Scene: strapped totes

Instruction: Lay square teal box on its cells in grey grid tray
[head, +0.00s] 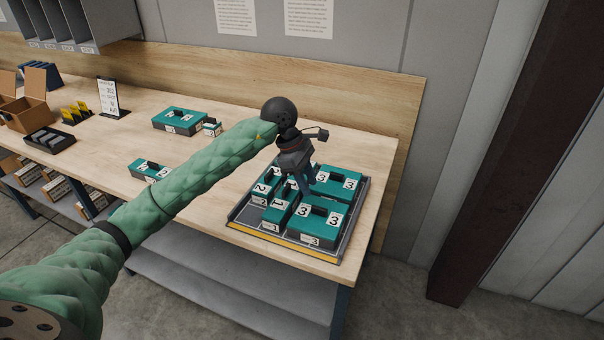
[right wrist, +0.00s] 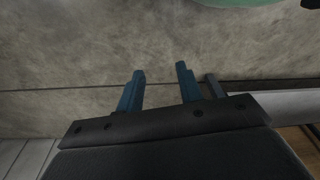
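The grey grid tray (head: 358,212) lies at the right end of the bench. In it are several teal boxes with dark handles: a squarish box marked 3 (head: 318,227) at the front, another marked 3 (head: 346,188) behind it, and narrower ones marked 1 (head: 276,216) and 2 (head: 261,190). The tray's front-left corner (head: 250,215) shows bare grey. My left gripper (head: 304,188) points down among the boxes, close over the front 3 box; its fingertips are partly lost against them, so its grip is unclear. My right gripper (right wrist: 159,90) is open and empty above the floor.
A large teal box (head: 180,119), a small one (head: 212,128) and a box marked 2 (head: 150,169) stand on the bench left of the tray. A sign (head: 108,97), a black tray (head: 49,140) and cardboard bins (head: 28,108) are farther left. A wooden backboard (head: 380,110) rises behind.

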